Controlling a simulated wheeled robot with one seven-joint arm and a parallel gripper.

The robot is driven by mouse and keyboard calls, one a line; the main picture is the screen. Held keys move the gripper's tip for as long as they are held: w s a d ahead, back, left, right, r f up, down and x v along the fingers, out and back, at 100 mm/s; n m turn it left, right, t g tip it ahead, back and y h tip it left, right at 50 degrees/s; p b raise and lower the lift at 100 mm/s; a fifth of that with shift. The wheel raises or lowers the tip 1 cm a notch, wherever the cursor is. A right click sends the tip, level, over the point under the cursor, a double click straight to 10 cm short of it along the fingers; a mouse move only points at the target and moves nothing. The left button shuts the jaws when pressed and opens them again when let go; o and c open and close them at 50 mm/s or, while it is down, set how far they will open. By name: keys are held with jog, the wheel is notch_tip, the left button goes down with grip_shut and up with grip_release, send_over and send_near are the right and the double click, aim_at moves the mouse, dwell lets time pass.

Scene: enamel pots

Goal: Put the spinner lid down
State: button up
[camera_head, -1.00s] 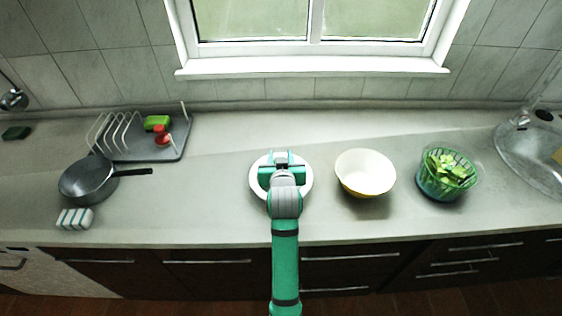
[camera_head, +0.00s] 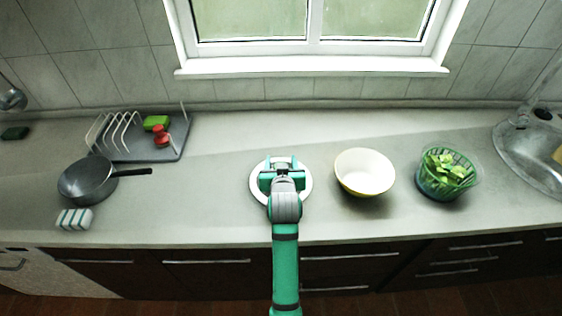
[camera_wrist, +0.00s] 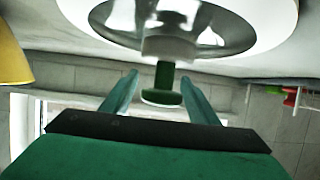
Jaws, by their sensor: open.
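The spinner lid (camera_head: 255,188) is a round disc with a white rim, lying on the counter left of the white bowl. In the wrist view its white rim (camera_wrist: 268,22) and clear centre fill the top, with a green knob (camera_wrist: 163,82) sticking out from the middle. My gripper (camera_head: 282,170) is over the lid and hides much of it in the head view. In the wrist view my gripper (camera_wrist: 160,78) is open, with one finger on each side of the knob and visible gaps beside it. The spinner basket (camera_head: 446,183), with green leaves in it, stands at the right.
A white and yellow bowl (camera_head: 365,174) stands between lid and basket. A pan (camera_head: 88,181), a striped block (camera_head: 75,219) and a dish rack (camera_head: 140,148) with a sponge (camera_head: 157,123) are at the left. A sink (camera_head: 530,160) is far right. Counter left of the lid is clear.

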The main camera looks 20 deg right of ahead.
jog(key=v, duration=1.2)
jog(key=shift+a, duration=0.1)
